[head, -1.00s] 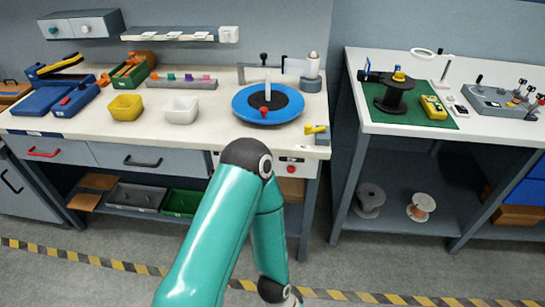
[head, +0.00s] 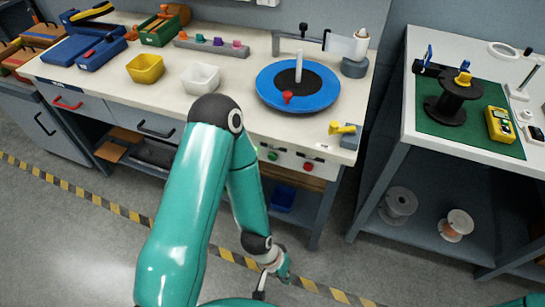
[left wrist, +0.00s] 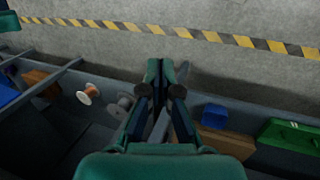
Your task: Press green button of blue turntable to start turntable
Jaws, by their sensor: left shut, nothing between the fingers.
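The blue turntable (head: 325,92) lies on the white-topped workbench, with a dark centre, a white post and a small red piece on it. The green button (head: 272,156) is on the bench's pale front panel, left of a red button (head: 308,166). My left arm crosses in front of the bench near the green button. My left gripper (head: 284,268) hangs low in front of the bench, apart from the button. In the left wrist view its teal fingers (left wrist: 166,68) are shut and empty, over the floor and lower shelf. My right gripper is not in view.
A yellow bin (head: 145,68) and a white bin (head: 200,78) stand left of the turntable. A yellow-handled clamp (head: 343,128) sits at the bench's front right corner. A second table with a green mat (head: 438,128) stands right. The floor in front is open.

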